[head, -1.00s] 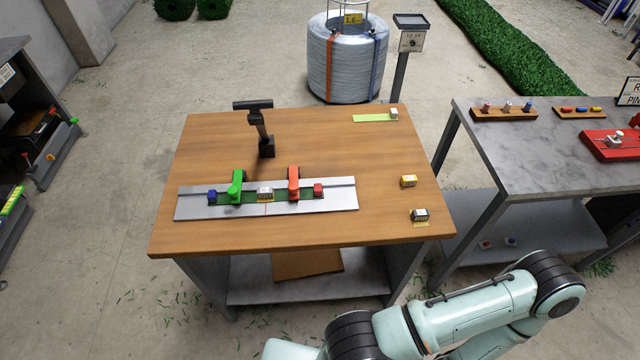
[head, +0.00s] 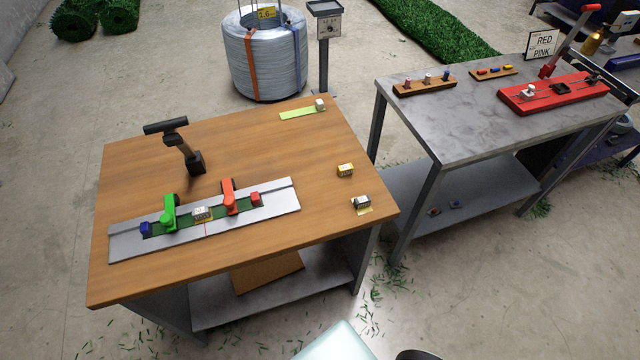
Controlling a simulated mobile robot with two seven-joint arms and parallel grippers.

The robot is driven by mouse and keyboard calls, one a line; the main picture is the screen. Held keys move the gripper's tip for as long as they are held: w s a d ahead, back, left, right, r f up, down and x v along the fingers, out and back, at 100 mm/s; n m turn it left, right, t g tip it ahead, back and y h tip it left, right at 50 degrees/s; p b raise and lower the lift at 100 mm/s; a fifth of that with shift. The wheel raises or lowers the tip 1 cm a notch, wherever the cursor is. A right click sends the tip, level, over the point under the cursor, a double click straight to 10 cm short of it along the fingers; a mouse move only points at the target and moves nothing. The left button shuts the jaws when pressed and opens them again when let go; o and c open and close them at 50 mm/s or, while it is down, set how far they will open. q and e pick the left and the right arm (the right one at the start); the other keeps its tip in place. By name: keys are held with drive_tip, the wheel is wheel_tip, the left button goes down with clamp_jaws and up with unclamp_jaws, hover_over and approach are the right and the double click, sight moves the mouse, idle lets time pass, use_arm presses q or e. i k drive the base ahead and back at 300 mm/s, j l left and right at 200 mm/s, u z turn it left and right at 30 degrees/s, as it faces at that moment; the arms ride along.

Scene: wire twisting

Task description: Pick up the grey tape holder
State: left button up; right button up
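Several small box-like pieces on the wooden table (head: 255,140) could be tape holders. A grey and white one (head: 361,203) sits on a yellow patch near the right front corner. A yellow one (head: 345,170) sits just behind it. A whitish one (head: 320,104) stands at the end of a light green strip (head: 298,113) at the back. Another pale one (head: 202,213) sits in the metal fixture (head: 283,202). They are too small to identify surely. Neither gripper is in view; only a pale piece of my arm shows at the bottom edge.
The fixture carries a green clamp (head: 169,213) and a red clamp (head: 229,197). A black stand (head: 187,152) rises behind it. A grey table (head: 440,115) at right holds a red fixture (head: 552,92) and small racks. Floor is open between the tables at the front.

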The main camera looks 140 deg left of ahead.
sight(201, 213)
drive_tip(key=z, duration=3.7)
